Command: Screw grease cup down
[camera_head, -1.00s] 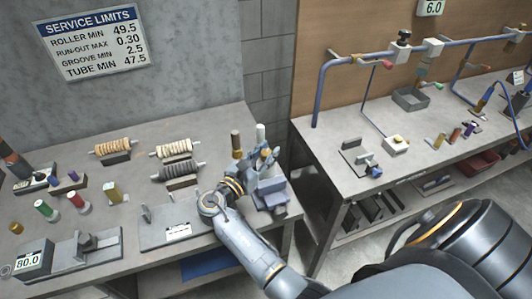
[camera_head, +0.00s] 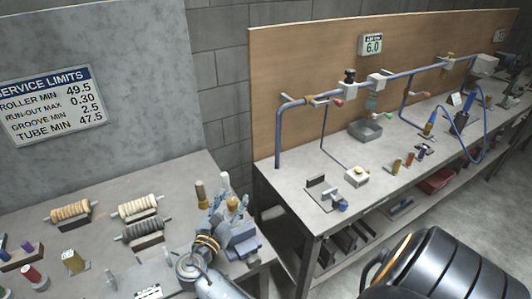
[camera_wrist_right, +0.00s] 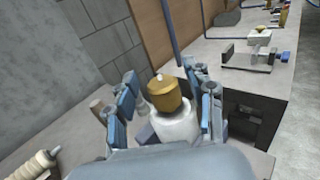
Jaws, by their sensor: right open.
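A brass cup with a small pale knob on top (camera_wrist_right: 164,94), which looks like the grease cup, sits on a white round body (camera_wrist_right: 176,126) in the right wrist view. My right gripper (camera_wrist_right: 166,102) is open, with blue-padded fingers on both sides of the cup and visible space at each side. In the head view the brass cup (camera_head: 233,203) shows small between the fingers of my right gripper (camera_head: 228,207), at the right end of the near bench. The fingers partly hide it there. My left gripper is not in view.
A tan post (camera_head: 200,194) and a white post (camera_head: 225,181) stand close behind the gripper. Wound rollers (camera_head: 140,207) lie on stands to the left. A gap separates this bench from the right bench (camera_head: 290,180), which carries blue pipework (camera_head: 330,90).

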